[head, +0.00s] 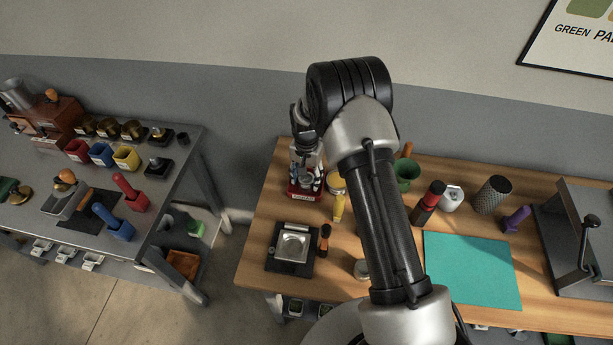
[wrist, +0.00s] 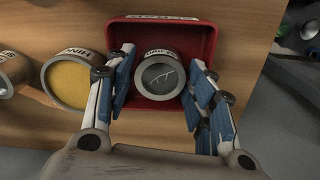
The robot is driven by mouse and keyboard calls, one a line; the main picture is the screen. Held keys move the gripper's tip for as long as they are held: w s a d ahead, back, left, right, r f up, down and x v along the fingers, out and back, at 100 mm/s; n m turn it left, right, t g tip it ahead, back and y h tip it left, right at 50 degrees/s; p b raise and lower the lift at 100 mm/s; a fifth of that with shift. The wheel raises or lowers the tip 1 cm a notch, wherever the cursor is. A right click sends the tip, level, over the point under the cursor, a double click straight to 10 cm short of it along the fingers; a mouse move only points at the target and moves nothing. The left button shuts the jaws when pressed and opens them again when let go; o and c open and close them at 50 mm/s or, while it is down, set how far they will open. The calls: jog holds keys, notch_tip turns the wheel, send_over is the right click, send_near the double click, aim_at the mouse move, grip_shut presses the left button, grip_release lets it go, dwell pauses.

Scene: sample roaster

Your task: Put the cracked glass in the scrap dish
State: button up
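The cracked glass (wrist: 160,76) is a small round jar with a grey rim and pale crack lines across its dark face. It stands inside the red scrap dish (wrist: 204,42) in the wrist view. In the head view the red dish (head: 304,197) is at the left back of the wooden table, under my gripper (head: 307,172). In the wrist view, my gripper's blue-padded fingers (wrist: 160,85) straddle the jar, one on each side. They look open, with narrow strips of red dish showing beside the jar. The fingers hide parts of the dish.
A yellow-topped jar (wrist: 72,81) stands just outside the dish, close to my left finger, with another jar (wrist: 9,72) beyond it. A green cup (head: 407,175), a red-and-black bottle (head: 428,203) and a teal mat (head: 471,270) are to the right.

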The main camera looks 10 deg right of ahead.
notch_tip(320, 180, up, 12)
jog(key=r+p, duration=0.1)
jog(key=p, duration=0.2)
notch_tip(320, 180, up, 12)
jog(key=n+t, duration=0.1)
send_over(307, 178)
jog(key=s, duration=0.4)
jog(key=s+d+r+n+t, duration=0.1)
jog(key=s+d+r+n, duration=0.1)
jog(key=s+r, duration=0.75)
jog(key=s+r+n+t, duration=0.1)
jog(key=s+r, duration=0.1)
jog(key=s, duration=0.8)
jog(key=s+d+r+n+t, duration=0.1)
jog(key=s+n, duration=0.1)
jog(key=s, duration=0.8)
jog(key=shift+s+r+t, duration=0.3)
jog(key=shift+s+r, duration=0.05)
jog(key=shift+s, duration=0.05)
jog(key=shift+d, duration=0.1)
